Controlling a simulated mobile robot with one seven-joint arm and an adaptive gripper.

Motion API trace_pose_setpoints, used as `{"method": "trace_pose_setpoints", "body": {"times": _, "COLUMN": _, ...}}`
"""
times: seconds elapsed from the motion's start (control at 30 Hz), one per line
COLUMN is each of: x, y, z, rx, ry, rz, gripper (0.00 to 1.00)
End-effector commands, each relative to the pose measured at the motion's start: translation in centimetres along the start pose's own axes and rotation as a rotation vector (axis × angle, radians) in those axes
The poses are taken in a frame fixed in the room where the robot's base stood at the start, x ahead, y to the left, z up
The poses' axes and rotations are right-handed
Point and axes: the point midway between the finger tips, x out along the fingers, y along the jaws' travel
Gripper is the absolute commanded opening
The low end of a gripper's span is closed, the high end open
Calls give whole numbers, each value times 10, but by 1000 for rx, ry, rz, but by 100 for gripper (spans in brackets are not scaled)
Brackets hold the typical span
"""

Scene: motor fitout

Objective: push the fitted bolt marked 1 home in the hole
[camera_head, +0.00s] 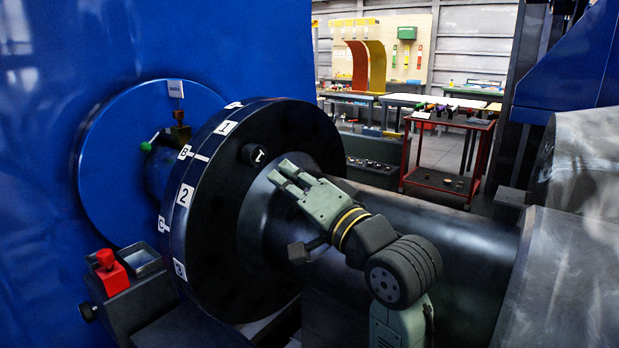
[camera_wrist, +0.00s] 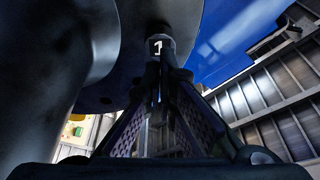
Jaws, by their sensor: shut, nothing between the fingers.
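The black bolt marked 1 (camera_head: 256,154) sits in the dark flange (camera_head: 215,215), below the rim label 1. Its head stands out from the flange face; how deep its shank sits is hidden. My gripper (camera_head: 284,173) is just right of and below the bolt head, pointing toward the flange, with its fingers together and empty. In the wrist view the bolt's end face with a white 1 (camera_wrist: 158,45) shows just beyond my fingertips (camera_wrist: 164,66). I cannot tell whether they touch it.
A thick shaft (camera_head: 450,245) runs right from the flange, close under my arm. A large blue housing (camera_head: 60,60) stands behind it. A red part (camera_head: 110,272) sits on a dark block at lower left. A red trolley (camera_head: 450,150) stands in the background.

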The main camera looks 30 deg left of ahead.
Motion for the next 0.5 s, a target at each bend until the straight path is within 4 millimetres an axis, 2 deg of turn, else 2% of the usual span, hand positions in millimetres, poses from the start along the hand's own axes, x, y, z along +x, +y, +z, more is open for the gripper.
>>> {"method": "trace_pose_setpoints", "body": {"times": 0.3, "x": 36, "y": -1, "z": -1, "rx": -1, "ry": 0, "rz": -1, "gripper": 0}}
{"method": "trace_pose_setpoints", "body": {"times": 0.5, "x": 51, "y": 0, "z": 0, "rx": -2, "ry": -1, "rz": 1, "gripper": 0}}
